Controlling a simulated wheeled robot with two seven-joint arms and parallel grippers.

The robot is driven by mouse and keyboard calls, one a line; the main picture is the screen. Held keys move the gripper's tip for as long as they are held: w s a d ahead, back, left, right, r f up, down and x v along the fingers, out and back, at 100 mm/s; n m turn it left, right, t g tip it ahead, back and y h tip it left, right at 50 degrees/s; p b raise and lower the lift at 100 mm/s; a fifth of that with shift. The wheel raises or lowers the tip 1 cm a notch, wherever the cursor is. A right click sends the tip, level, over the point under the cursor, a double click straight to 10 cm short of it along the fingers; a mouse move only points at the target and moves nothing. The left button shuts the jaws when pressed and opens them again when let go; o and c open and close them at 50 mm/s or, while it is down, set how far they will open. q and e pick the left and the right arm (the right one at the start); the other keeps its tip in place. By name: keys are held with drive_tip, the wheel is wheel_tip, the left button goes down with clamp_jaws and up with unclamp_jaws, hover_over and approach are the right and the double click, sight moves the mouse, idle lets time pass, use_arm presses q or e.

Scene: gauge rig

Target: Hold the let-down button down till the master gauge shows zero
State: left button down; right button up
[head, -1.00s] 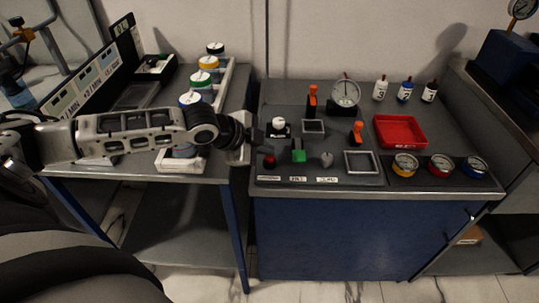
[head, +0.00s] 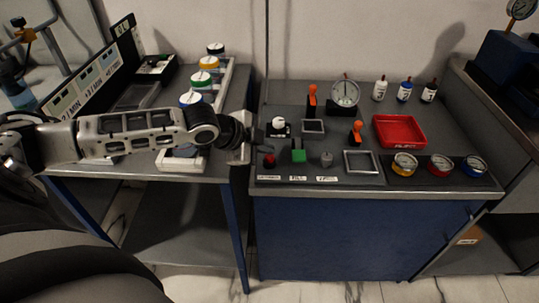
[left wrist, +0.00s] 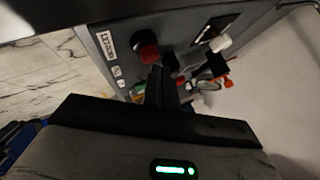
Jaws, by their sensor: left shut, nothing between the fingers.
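The red button (head: 269,159), which I take to be the let-down button, stands at the front left of the right bench's panel, behind a small label too small to read. It also shows in the left wrist view (left wrist: 148,53). My left gripper (head: 261,141) is shut and empty, its tip just above and behind the red button in the picture. In the left wrist view the shut fingers (left wrist: 157,78) point close beside the button; I cannot tell whether they touch it. The master gauge (head: 345,93) is the large white dial at the back; its reading is too small to tell. My right gripper is out of view.
A green button (head: 298,156) and a grey knob (head: 327,159) stand right of the red one. A white-topped knob (head: 279,123) is close behind my gripper.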

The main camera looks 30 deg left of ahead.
use_arm(q)
drive_tip(key=shift+s+d+f, duration=0.15)
drive_tip(key=shift+f, duration=0.35)
drive_tip(key=shift+s+d+f, duration=0.1)
drive_tip(key=shift+s+f, duration=0.05)
drive_tip(key=shift+f, duration=0.35)
idle(2.6)
drive_tip(key=shift+s+r+g+p, duration=0.1)
drive_tip(key=shift+r+g+p, duration=0.15)
drive_tip(key=shift+p, duration=0.3)
drive_tip(key=shift+a+f, duration=0.1)
drive_tip(key=shift+f, duration=0.05)
drive_tip(key=shift+a, duration=0.1)
wheel_tip(320, 180, up, 6)
drive_tip(key=p, duration=0.6)
drive_tip(key=shift+a+f, duration=0.1)
drive_tip(key=shift+f, duration=0.1)
